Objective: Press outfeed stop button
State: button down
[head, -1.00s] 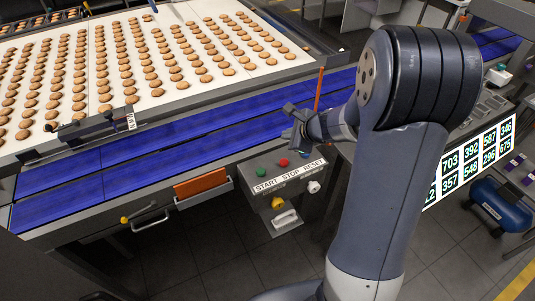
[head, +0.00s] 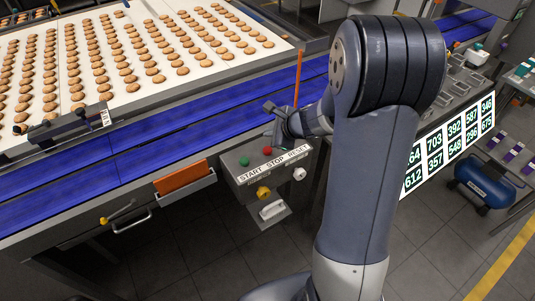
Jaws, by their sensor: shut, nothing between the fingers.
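The control box (head: 240,171) is fixed to the front side of the conveyor and has a label reading START STOP RESET. A green button (head: 244,161) is on the left of its top face. A red button (head: 267,151), above the STOP word, is to its right. My gripper (head: 272,138) is just behind and above the red button, its fingers shut and empty. I cannot tell whether it touches the box. Any button above RESET is hard to make out beside my gripper and arm.
The blue outfeed belt (head: 120,155) runs behind the box and is bare here. Rows of biscuits lie on a white belt (head: 275,62) beyond. A thin orange post (head: 298,80) stands near my wrist. An orange item (head: 181,177) sits in a holder left of the box. A number display (head: 450,145) stands at right.

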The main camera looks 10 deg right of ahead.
aim_at(270, 151)
jog(key=shift+f+b, duration=1.55)
jog(key=shift+f, duration=0.55)
dwell(0.3)
jog(key=shift+f+b, duration=0.4)
jog(key=shift+b, duration=0.15)
jog(key=shift+f+b, duration=0.55)
dwell(0.6)
jog(key=shift+r, duration=0.1)
jog(key=shift+r+p, duration=0.75)
jog(key=shift+r, duration=0.15)
jog(key=shift+r, duration=0.1)
notch_tip(270, 151, up, 5)
jog(key=p, duration=0.4)
